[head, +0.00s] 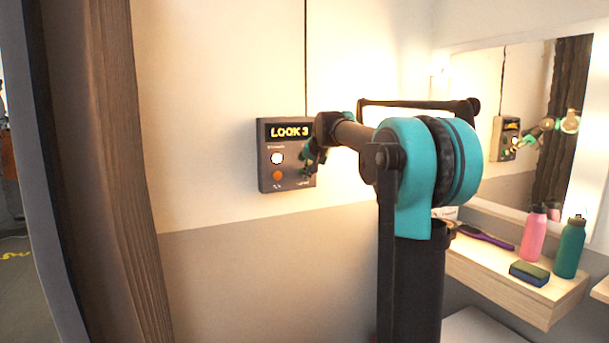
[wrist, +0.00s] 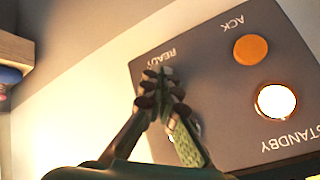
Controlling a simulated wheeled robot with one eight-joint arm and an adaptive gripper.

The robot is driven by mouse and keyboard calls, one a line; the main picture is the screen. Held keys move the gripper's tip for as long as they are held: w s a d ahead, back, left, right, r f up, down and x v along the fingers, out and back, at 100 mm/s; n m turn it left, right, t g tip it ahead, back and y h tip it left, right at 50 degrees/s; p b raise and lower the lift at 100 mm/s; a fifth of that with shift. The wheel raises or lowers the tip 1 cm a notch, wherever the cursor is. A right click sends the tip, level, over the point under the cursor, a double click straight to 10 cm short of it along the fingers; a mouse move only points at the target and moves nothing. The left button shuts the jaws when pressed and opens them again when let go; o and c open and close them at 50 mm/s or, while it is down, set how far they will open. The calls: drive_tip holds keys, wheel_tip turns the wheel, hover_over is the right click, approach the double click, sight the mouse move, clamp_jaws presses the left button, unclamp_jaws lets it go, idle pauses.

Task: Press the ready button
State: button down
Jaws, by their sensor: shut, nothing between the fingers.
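A dark grey wall panel (head: 262,186) carries a lit "LOOK 3" display (head: 289,131). In the wrist view the panel (wrist: 212,95) appears upside down, with the READY label (wrist: 162,57) just above my fingertips. My gripper (wrist: 163,82) is shut and empty, its tips over the panel beside that label. The ready button is hidden behind my fingers; I cannot tell whether they touch it. In the head view my gripper (head: 307,160) is at the panel's right side, partly hidden by my arm.
The orange ACK button (wrist: 250,48) and the white lit STANDBY button (wrist: 275,100) are clear of my fingers. A shelf (head: 505,280) at right holds a pink bottle (head: 533,235), a green bottle (head: 569,249), a sponge (head: 529,273) and a brush (head: 485,237).

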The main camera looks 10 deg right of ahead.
drive_tip(key=shift+w+a, duration=0.15)
drive_tip(key=shift+w, duration=0.25)
idle(0.8)
drive_tip(key=shift+s, duration=0.1)
drive_tip(key=shift+s+d, duration=0.3)
drive_tip(key=shift+s, duration=0.4)
drive_tip(key=shift+s+d, duration=0.25)
drive_tip(key=shift+s, duration=0.55)
drive_tip(key=shift+s+d, duration=0.3)
drive_tip(key=shift+s, duration=0.5)
drive_tip(key=shift+s+d, duration=0.25)
drive_tip(key=shift+s, duration=0.55)
drive_tip(key=s+d+f+n+g+h, duration=0.1)
drive_tip(key=s+f+n+g, duration=0.1)
drive_tip(key=s+f, duration=1.7)
drive_tip(key=s+d+f+n+g, duration=0.2)
drive_tip(key=s+f+n, duration=0.1)
drive_tip(key=s+f, duration=1.6)
drive_tip(key=shift+s+d+f+h, duration=0.25)
drive_tip(key=shift+s+h, duration=0.15)
drive_tip(key=shift+s, duration=0.4)
